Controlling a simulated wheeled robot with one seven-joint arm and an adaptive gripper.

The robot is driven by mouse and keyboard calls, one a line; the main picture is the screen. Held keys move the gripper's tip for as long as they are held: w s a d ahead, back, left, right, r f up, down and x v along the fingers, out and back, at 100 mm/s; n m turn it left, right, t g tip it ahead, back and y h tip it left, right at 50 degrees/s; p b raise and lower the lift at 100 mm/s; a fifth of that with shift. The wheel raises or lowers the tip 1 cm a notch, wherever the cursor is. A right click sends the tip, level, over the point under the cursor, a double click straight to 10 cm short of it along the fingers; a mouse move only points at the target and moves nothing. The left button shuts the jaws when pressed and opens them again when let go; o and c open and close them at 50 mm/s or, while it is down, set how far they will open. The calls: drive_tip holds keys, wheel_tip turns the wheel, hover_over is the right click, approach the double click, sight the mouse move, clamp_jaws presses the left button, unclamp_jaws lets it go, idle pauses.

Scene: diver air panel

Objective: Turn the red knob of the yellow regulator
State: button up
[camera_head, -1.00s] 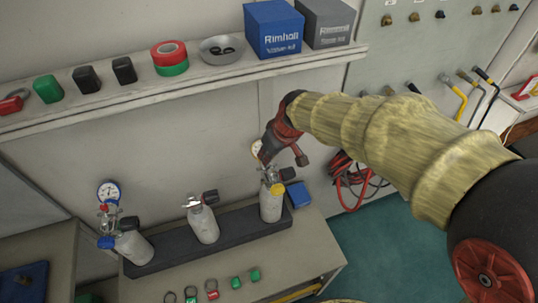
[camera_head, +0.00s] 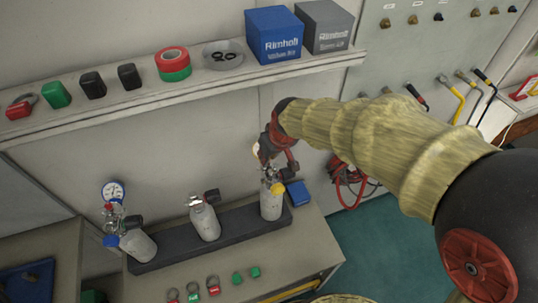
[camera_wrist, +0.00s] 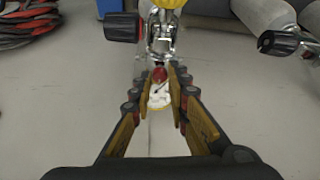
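The yellow regulator (camera_head: 277,189), marked by its yellow part, sits on the rightmost grey cylinder (camera_head: 271,208). My gripper (camera_head: 272,162) is at the top of this regulator and hides much of it. In the wrist view my gripper's two fingers (camera_wrist: 160,78) stand on either side of the red knob (camera_wrist: 159,74). The gap to the knob is small, and I cannot tell whether the pads touch it. The white gauge (camera_wrist: 158,101) lies between the fingers, nearer the palm. The yellow part (camera_wrist: 169,3) shows at the top edge, beyond a metal fitting.
A black knob (camera_wrist: 122,27) is left of the fitting. Two more cylinders stand in the dark rack (camera_head: 178,241); the left one has a blue part (camera_head: 111,241) and a gauge (camera_head: 113,191). A blue box (camera_head: 297,193) is close on the right. A loaded shelf (camera_head: 180,88) runs above.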

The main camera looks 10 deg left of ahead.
drive_tip(key=o, duration=0.4)
drive_tip(key=shift+r, duration=0.1)
drive_tip(key=v, duration=1.1)
drive_tip(key=shift+r, duration=0.4)
drive_tip(key=shift+s, duration=0.1)
drive_tip(key=s+d+r+m+t+h, duration=0.1)
drive_tip(key=s+d+m, duration=0.5)
drive_tip(key=s+d, duration=1.2)
drive_tip(key=d+r+h, duration=0.1)
drive_tip(key=d+r, duration=0.1)
drive_tip(key=d, duration=0.2)
drive_tip(key=shift+m+t+h, duration=0.3)
drive_tip(key=shift+t, duration=0.1)
